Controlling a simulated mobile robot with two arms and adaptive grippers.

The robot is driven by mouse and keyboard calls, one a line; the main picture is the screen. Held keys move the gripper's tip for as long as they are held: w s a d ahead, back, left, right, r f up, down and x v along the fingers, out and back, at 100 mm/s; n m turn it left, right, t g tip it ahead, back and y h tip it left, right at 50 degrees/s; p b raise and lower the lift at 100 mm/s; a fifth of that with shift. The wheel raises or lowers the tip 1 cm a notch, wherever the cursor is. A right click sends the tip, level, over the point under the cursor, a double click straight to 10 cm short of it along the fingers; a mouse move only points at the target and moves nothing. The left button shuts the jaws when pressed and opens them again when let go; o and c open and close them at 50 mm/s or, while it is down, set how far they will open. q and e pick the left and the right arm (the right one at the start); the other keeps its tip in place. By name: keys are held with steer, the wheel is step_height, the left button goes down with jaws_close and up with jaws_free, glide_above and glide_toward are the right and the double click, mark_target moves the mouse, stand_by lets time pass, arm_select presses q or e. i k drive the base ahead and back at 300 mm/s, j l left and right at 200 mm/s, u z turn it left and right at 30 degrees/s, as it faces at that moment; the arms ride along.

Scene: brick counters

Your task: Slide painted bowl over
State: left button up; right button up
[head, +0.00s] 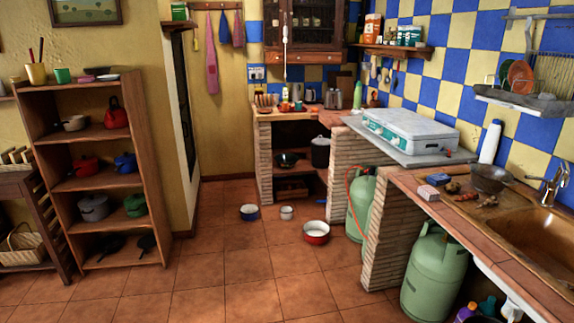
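Several bowl-like vessels are in the head view, and I cannot tell for certain which is the painted bowl. A red bowl with a pale inside (316,232) sits upright on the tiled floor near the brick counter. A dark grey bowl, perhaps a colander (489,178), stands on the right counter beside the sink. Neither of my grippers is in view.
A wooden shelf with pots (98,180) stands at left. Brick counters (385,225) line the right, with green gas cylinders (434,275) beneath. Small items lie near the sink (540,240). A closed white stove (410,130) sits behind. The middle floor (220,265) is clear.

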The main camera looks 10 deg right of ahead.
mark_target(286, 160)
steer(key=z, duration=0.1)
steer(key=i, duration=2.1)
steer(key=i+z, duration=0.1)
steer(key=i, duration=0.95)
steer(key=i+j, duration=0.1)
steer(key=i, duration=0.95)
steer(key=i+j, duration=0.1)
steer(key=i, duration=0.95)
steer(key=i+j, duration=0.1)
steer(key=i, duration=0.95)
steer(key=l+z, duration=0.05)
